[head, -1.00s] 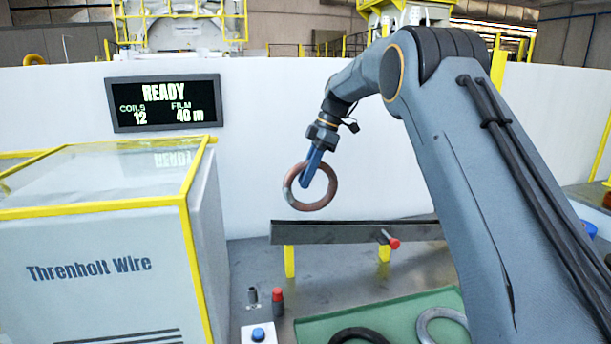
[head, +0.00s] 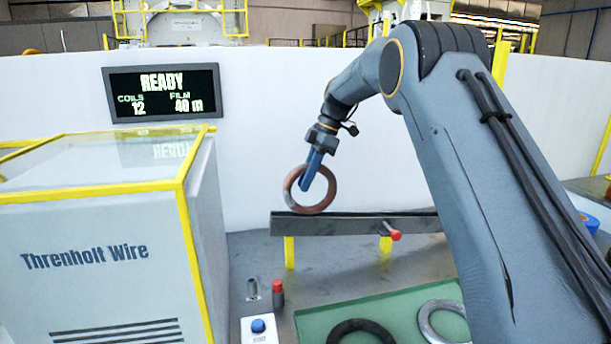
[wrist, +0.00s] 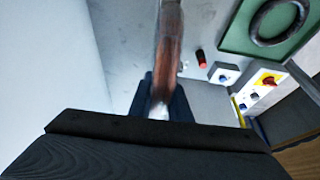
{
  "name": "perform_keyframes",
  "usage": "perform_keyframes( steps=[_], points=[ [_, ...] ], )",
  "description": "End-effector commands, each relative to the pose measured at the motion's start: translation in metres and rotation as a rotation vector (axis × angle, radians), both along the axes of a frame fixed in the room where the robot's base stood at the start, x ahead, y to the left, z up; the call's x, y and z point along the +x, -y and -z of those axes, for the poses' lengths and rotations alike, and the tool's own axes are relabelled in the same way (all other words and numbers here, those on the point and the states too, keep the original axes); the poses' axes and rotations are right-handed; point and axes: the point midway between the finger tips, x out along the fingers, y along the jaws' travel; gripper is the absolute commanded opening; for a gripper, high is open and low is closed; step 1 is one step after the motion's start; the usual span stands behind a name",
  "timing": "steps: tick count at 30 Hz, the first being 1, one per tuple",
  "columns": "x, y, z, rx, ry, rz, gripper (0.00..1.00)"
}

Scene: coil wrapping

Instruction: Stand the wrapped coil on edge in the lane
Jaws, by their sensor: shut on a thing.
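The copper-brown coil (head: 330,190) stands upright on edge at the left end of the lane (head: 350,224), a dark raised rail on yellow legs. Its lower edge meets the rail's top in the head view; whether it rests there or hangs just above I cannot tell. In the wrist view the coil (wrist: 169,45) shows edge-on between the dark fingers. The far side of the lane is hidden.
A green mat (head: 315,322) holds a dark ring (head: 361,326) and a grey ring (head: 434,312). A red-knobbed pin (head: 394,235) sticks out at the rail's front. The Threnholt Wire machine (head: 100,255) stands left. A blue button box (head: 258,327) sits in front.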

Motion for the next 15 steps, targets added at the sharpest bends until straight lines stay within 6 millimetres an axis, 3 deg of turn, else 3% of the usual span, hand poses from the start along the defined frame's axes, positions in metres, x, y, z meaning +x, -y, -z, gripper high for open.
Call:
perform_keyframes(
  steps=[15],
  points=[
    [0.0,0.0,0.04,0.0,0.001,0.0,0.0]
  ],
)
